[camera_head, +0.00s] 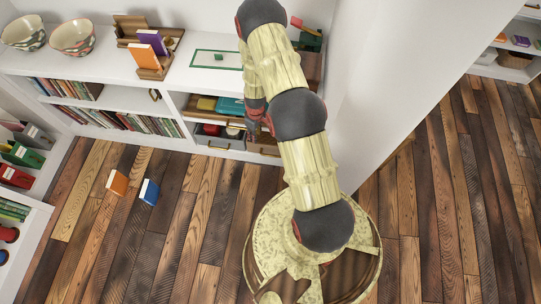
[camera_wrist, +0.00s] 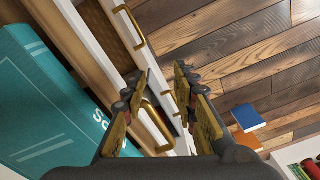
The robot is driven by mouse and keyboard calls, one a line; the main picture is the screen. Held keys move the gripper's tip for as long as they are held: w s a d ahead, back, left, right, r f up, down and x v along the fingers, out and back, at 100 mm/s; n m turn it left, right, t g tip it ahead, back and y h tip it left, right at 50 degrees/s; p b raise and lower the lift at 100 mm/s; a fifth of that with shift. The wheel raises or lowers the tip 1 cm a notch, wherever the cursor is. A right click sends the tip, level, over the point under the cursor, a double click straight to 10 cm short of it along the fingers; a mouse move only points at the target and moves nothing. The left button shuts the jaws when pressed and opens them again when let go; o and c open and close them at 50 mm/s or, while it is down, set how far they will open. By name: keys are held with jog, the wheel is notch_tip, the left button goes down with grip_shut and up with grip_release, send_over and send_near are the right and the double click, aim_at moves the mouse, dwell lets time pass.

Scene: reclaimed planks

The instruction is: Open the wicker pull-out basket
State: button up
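The wicker basket (camera_wrist: 121,36) shows in the wrist view as a brown woven strip at upper left, beside a pale shelf edge. A brass handle (camera_wrist: 133,24) is on its front. In the head view the basket (camera_head: 263,140) is in the low shelf unit, partly hidden by my arm; it looks pushed in. Other brass handles (camera_wrist: 157,124) show near and between the fingers. In the head view my gripper (camera_head: 256,122) is in front of the shelf unit, mostly hidden by my arm.
A large teal book (camera_wrist: 45,105) lies close on the left in the wrist view. A neighbouring drawer (camera_head: 217,144) holds small items. Orange (camera_head: 118,183) and blue (camera_head: 149,192) books lie on the plank floor. A white wall (camera_head: 380,90) stands right of my arm.

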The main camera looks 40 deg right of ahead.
jog(key=d+f+n+b, duration=0.1)
jog(key=d+f, duration=0.1)
jog(key=f, duration=0.7)
jog(key=s+d+f+n+h+b, duration=0.1)
jog(key=d+f+n, duration=0.1)
jog(key=f, duration=0.6)
jog(key=s+d+f+n+t+h+b, duration=0.1)
jog(key=d+f+b, duration=0.1)
jog(key=f, duration=0.7)
jog(key=shift+s+d+f+n, duration=0.15)
jog(key=shift+d+f+n, duration=0.2)
jog(key=shift+d, duration=0.1)
jog(key=shift+c, duration=0.8)
grip_shut()
